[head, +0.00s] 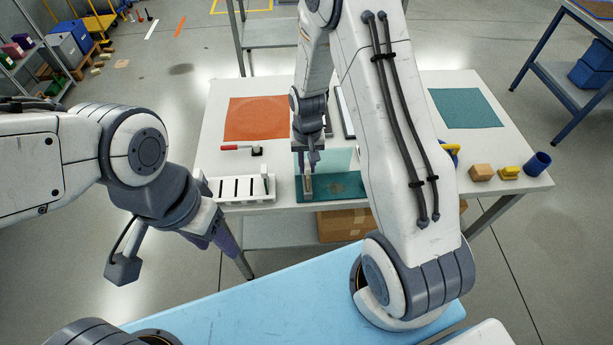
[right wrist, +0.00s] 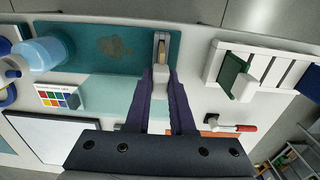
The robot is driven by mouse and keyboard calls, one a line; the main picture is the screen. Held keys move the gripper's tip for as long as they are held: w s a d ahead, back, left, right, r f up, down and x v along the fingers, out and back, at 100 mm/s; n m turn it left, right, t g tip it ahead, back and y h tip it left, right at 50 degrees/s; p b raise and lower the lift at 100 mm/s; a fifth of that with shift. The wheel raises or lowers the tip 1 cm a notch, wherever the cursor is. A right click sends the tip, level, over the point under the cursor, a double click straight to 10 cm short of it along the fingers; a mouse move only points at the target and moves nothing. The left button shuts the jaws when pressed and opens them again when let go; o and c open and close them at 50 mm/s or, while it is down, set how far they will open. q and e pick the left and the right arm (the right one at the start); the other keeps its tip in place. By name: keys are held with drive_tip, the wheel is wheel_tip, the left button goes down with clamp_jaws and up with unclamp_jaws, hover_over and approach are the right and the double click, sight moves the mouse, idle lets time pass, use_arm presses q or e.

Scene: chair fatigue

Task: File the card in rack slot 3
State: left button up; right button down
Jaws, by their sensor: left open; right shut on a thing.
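The white slotted rack (head: 238,189) stands at the table's front left. A green card with a white tab (right wrist: 236,76) sits in its end slot nearest my right gripper; other slots look empty. My right gripper (right wrist: 160,84) is shut on a whitish tab beside the rack. A tan piece (right wrist: 161,48), apparently the card joined to that tab, stands in a narrow grey holder (right wrist: 156,36) on the dark teal mat (head: 340,186). I cannot tell whether it is lifted. My left gripper (head: 222,238) is open and empty, off the table's front left. Slot numbers are not readable.
A red-handled tool (head: 240,148) lies behind the rack near the orange mat (head: 257,118). A blue bottle (right wrist: 40,54) and a colour chart (right wrist: 62,97) stand across the holder from the rack. A wooden block (head: 481,172) and blue cup (head: 538,163) are at right.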

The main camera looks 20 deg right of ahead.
drive_tip(key=shift+r+p, duration=1.45)
drive_tip(key=shift+r, duration=0.45)
drive_tip(key=shift+r+p, duration=1.65)
drive_tip(key=shift+r, duration=0.4)
drive_tip(key=shift+f, duration=0.1)
